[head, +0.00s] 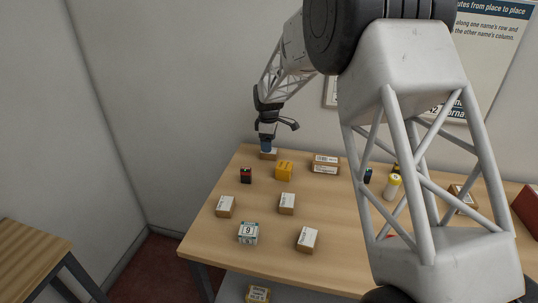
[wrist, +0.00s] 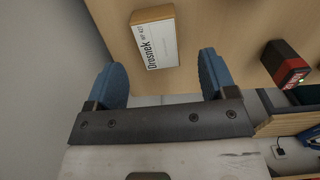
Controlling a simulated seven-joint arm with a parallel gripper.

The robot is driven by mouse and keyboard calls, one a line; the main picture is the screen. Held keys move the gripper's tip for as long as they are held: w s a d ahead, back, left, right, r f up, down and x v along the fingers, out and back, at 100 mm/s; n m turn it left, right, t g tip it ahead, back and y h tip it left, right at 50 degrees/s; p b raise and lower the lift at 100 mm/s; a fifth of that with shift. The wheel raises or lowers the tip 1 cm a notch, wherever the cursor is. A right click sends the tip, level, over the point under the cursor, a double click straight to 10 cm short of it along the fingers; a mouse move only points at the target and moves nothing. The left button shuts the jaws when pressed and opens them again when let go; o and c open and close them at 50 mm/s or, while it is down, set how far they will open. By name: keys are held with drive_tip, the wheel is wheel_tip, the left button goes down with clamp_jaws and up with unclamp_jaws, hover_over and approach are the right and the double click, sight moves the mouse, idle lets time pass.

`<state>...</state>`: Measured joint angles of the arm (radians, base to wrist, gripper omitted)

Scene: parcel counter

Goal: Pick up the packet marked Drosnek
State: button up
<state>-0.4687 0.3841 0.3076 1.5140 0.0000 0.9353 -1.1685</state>
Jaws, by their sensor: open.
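The packet marked Drosnek (wrist: 155,40) is a small cardboard box with a white label, lying on the table. In the wrist view it is just beyond and between my open fingers, which do not touch it there. In the head view the packet (head: 268,156) shows at the table's far left corner, partly hidden by the blue fingertips above it. My gripper (wrist: 163,75) has two blue fingers spread apart with nothing between them. In the head view my gripper (head: 266,143) points down over that corner.
On the wooden table (head: 265,215) a red and black box (head: 246,176) and a yellow box (head: 284,170) stand near the packet. Several labelled cardboard packets and a white calendar block (head: 248,233) are spread further forward. A wall rises close behind the packet. My arm hides part of the table's right side.

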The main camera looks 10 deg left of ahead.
drive_tip(key=shift+w+d+f, duration=0.1)
drive_tip(key=shift+f, duration=2.35)
drive_tip(key=c, duration=1)
drive_tip(key=shift+c, duration=0.2)
drive_tip(key=shift+r, duration=0.1)
drive_tip(key=shift+r, duration=4.95)
